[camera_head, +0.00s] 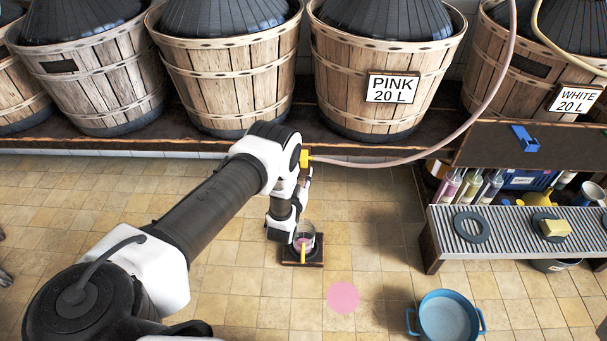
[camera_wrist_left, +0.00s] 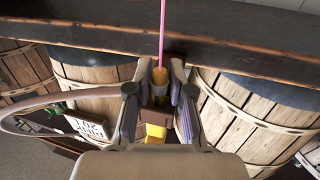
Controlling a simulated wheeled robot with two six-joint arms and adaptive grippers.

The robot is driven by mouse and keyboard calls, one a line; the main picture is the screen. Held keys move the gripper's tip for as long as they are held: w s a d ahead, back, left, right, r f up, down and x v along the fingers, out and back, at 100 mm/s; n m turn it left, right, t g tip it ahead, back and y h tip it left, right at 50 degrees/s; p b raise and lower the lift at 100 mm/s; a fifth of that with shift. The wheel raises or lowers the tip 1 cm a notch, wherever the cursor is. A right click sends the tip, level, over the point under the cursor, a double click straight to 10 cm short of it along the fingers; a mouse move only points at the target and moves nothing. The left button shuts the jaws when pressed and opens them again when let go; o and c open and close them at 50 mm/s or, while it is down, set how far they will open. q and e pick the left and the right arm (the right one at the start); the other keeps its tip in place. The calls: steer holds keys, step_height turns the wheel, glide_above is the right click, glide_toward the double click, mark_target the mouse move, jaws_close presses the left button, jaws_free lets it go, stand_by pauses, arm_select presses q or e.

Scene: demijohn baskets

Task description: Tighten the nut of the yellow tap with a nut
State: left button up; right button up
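The yellow tap (camera_head: 305,158) is at the end of the pink hose, in front of the shelf edge. My left gripper (camera_head: 307,174) is at the tap, small and partly hidden by my wrist in the head view. Gaps show beside the tap; firm contact is not visible. A thin pink stream (camera_wrist_left: 163,30) runs from the spout. The nut cannot be made out clearly. My right gripper is not in view.
A glass jug (camera_head: 304,238) with pink liquid stands on a dark base below the tap. A round pink patch (camera_head: 343,297) lies on the tiles. A blue pot (camera_head: 447,318) stands front right, near a slatted metal bench (camera_head: 500,228). Wooden baskets (camera_head: 232,85) line the shelf.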

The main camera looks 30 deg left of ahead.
arm_select(q)
jaws_close()
steer(key=shift+a+r+m+t+h+p, duration=0.1)
steer(key=shift+m+t+h+p, duration=0.2)
steer(key=shift+m+h, duration=0.7)
steer(key=m+h, duration=0.1)
steer(key=h, duration=0.1)
steer(key=m+h, duration=0.1)
steer(key=h, duration=0.2)
steer(key=shift+m, duration=0.3)
steer(key=o, duration=0.7)
jaws_free()
steer(key=shift+o, duration=0.2)
steer(key=s, duration=1.2)
steer(key=shift+a, duration=0.45)
